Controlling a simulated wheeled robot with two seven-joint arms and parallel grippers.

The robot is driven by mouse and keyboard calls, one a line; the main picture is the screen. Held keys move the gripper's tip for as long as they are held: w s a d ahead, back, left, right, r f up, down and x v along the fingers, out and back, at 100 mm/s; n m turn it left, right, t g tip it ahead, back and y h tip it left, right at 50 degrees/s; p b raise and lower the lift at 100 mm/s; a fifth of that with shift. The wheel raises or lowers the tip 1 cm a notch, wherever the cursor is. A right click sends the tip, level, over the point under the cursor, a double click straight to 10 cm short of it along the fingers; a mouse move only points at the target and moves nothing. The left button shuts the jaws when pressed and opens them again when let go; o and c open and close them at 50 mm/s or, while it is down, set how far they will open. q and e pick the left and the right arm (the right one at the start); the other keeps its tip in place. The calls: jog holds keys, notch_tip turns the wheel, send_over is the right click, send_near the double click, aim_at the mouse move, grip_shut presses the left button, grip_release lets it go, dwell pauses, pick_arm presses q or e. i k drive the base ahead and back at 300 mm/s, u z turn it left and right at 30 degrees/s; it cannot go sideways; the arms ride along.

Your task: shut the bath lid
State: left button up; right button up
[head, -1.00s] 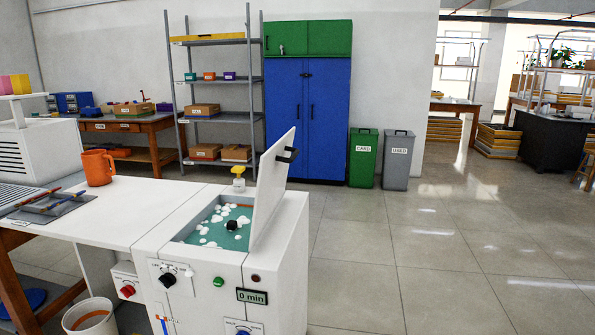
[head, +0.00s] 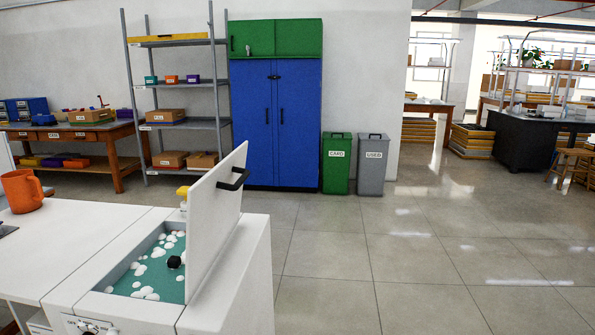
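The bath lid (head: 214,222) is a white panel standing open, tilted up along the right side of the bath opening. The bath (head: 125,281) is a white cabinet basin with green liquid and white foam. A black knob-like thing (head: 174,262) shows among the foam. Neither of my grippers is in view.
An orange mug (head: 22,191) stands on the white worktop (head: 75,232) left of the bath. A yellow-topped bottle (head: 183,193) is behind the bath. Open grey floor (head: 330,270) lies to the right. Green (head: 337,163) and grey (head: 372,165) bins stand by the blue cabinet (head: 275,120).

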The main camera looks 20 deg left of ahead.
aim_at(213, 203)
jog(key=u, duration=0.25)
jog(key=i, duration=0.75)
jog(key=u, duration=0.7)
